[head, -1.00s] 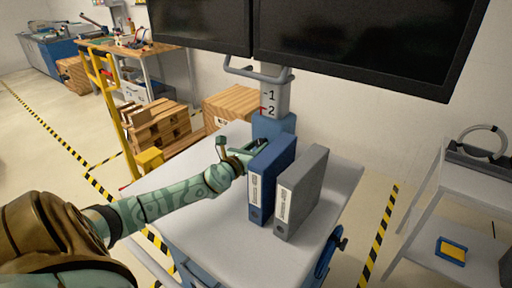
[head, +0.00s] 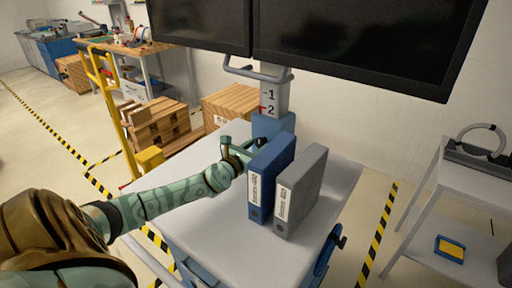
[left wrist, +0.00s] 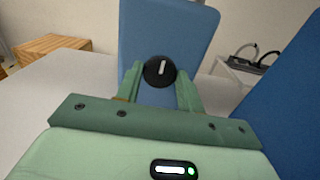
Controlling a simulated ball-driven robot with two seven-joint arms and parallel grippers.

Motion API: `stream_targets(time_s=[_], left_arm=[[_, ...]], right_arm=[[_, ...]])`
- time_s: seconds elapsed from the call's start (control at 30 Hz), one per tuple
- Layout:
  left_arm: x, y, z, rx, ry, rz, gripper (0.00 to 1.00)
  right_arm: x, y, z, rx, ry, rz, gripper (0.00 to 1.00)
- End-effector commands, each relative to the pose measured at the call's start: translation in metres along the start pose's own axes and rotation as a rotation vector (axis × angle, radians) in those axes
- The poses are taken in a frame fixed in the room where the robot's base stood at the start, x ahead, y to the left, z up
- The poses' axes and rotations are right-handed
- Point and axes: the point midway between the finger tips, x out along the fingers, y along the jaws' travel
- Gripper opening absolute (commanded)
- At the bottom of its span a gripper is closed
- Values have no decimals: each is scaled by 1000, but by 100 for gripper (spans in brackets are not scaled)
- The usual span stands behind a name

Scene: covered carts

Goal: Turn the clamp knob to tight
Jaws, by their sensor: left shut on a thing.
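The clamp knob (left wrist: 160,71) is a round black knob with a white mark, on the face of a blue clamp block (left wrist: 168,35) in the left wrist view. The white mark stands nearly upright. My left gripper (left wrist: 161,76) has one finger on each side of the knob and is shut on it. In the head view my left gripper (head: 238,152) is at the blue clamp block (head: 270,125) at the foot of the grey column (head: 275,96). The knob cannot be made out clearly there. My right gripper is out of view.
A blue binder (head: 262,190) and a grey binder (head: 300,192) stand upright on the cart top (head: 200,215), close to the right of my gripper. Large dark screens (head: 360,40) hang above. A yellow ladder-like frame (head: 105,95) stands to the left.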

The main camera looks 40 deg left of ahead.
Motion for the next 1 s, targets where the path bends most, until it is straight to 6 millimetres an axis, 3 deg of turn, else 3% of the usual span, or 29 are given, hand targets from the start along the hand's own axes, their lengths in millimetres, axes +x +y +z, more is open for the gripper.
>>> stream_targets(time_s=[0.03, 0.1, 0.4, 0.53, 1.0], left_arm=[[-2, -2, -5, -2, 11, -4, 41], [-1, -1, -5, -2, 9, -3, 60], [-2, -1, -2, -1, 4, -1, 60], [-12, 0, -2, 0, 4, -1, 60], [-120, 0, -3, 0, 9, -2, 60]], right_arm=[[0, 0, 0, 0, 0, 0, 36], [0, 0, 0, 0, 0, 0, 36], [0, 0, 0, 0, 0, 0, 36], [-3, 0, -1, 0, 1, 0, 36], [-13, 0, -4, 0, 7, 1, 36]])
